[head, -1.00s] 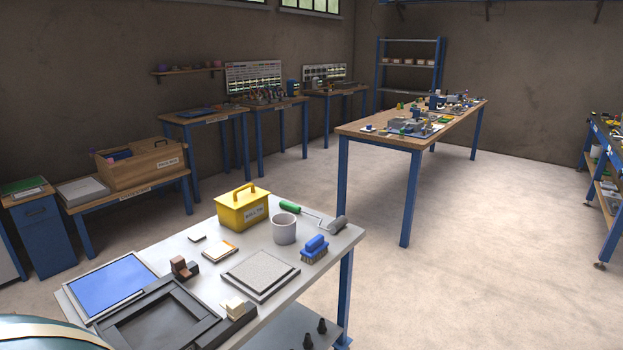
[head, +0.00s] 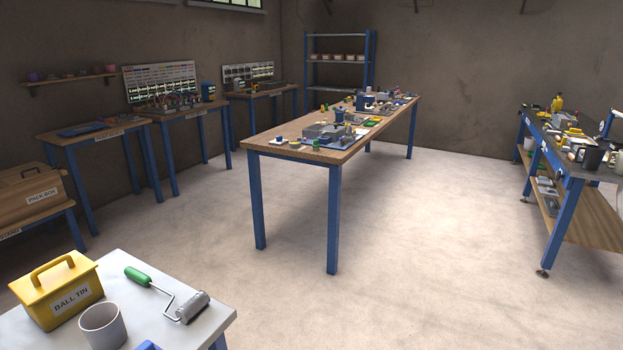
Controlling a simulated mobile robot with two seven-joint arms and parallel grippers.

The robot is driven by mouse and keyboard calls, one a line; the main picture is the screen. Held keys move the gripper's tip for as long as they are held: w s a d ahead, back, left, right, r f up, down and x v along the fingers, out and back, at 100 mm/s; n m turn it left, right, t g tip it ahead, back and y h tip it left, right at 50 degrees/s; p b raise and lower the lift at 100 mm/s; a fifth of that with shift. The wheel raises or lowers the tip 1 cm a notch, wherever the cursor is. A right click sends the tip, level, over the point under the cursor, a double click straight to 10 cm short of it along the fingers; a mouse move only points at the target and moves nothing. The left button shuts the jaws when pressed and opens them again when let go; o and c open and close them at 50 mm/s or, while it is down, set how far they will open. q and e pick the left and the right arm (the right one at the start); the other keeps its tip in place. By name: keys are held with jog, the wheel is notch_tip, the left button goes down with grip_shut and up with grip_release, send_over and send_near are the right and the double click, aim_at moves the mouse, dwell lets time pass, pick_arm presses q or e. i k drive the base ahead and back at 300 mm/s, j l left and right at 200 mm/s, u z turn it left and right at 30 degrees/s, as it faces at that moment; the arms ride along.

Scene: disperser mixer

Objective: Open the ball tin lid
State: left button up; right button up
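The ball tin (head: 68,300) is a yellow box with a label reading BALL TIN. It stands on the light grey table at the lower left of the head view. Its yellow lid (head: 52,279) has an arched handle on top and sits closed on the box. Neither of my grippers shows in the view.
A grey cup (head: 103,326) and a green-handled roller (head: 168,294) are beside the tin on the grey table (head: 118,262). A long wooden table (head: 262,140) with many parts stands ahead. A blue-legged workbench (head: 565,170) is at right. Open floor (head: 430,240) lies between.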

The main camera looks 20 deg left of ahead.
aim_at(45, 280)
jog(key=i+l+u, duration=0.1)
jog(key=i+u, duration=0.2)
jog(key=u, duration=0.2)
jog(key=i+l+u, duration=0.25)
jog(key=u, duration=0.2)
jog(key=i+l+u, duration=0.25)
jog(key=u, duration=0.25)
jog(key=i+l+u, duration=0.15)
jog(key=l+u, duration=0.3)
jog(key=i+l+u, duration=0.1)
jog(key=l+u, duration=0.4)
jog(key=j, duration=0.15)
